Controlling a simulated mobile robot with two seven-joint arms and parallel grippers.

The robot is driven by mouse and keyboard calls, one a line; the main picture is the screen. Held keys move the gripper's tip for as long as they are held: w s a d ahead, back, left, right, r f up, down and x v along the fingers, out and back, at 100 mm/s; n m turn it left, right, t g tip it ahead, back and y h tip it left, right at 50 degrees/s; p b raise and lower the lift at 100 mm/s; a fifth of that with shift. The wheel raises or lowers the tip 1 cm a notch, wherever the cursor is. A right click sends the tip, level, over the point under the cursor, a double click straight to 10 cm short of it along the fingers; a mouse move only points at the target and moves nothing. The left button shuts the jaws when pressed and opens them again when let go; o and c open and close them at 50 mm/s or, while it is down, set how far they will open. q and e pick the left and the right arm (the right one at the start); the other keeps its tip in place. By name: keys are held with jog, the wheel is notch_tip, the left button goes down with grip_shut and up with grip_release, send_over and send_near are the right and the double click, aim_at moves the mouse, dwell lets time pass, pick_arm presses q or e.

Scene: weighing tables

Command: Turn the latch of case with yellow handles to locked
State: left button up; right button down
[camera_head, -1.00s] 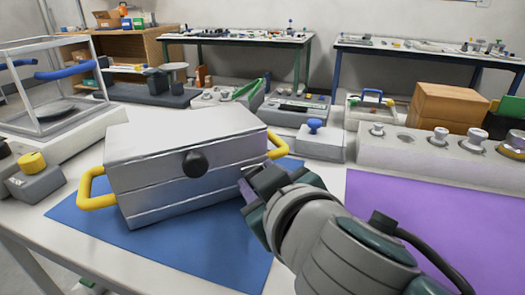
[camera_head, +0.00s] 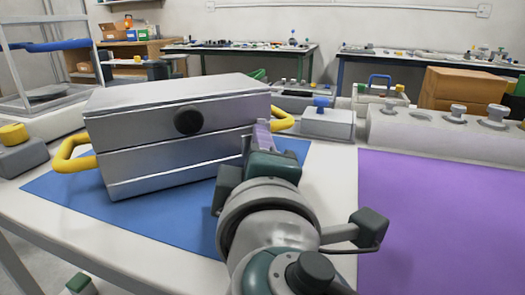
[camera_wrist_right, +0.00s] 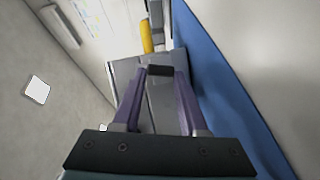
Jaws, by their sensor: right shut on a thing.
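The silver case (camera_head: 140,168) with yellow handles stands on the blue mat (camera_head: 75,198). Its left handle (camera_head: 72,160) and right handle (camera_head: 282,121) stick out at its ends. A round black knob (camera_head: 188,121) sits on its front, with no finger on it in the head view. My right gripper (camera_head: 258,135) is at the front right of the case. In the wrist view, its purple fingers are closed on a small dark part (camera_wrist_right: 160,71) in front of the grey case (camera_wrist_right: 125,75). I cannot tell whether that part is the latch. My left gripper is out of view.
A purple mat (camera_head: 440,215) lies clear at the right. Behind it stands a grey block with metal weights (camera_head: 430,128). A glass-sided balance (camera_head: 45,75) stands at the back left.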

jog(key=shift+f+n+t+b, duration=0.15)
jog(key=shift+n+t+b, duration=0.15)
jog(key=shift+n+b, duration=0.35)
jog(key=shift+c, duration=2.2)
grip_release()
jog(key=s, duration=0.6)
jog(key=s+p, duration=0.1)
jog(key=s, duration=0.3)
jog(key=shift+d+r, duration=0.25)
jog(key=shift+d, duration=0.1)
jog(key=shift+r, duration=0.1)
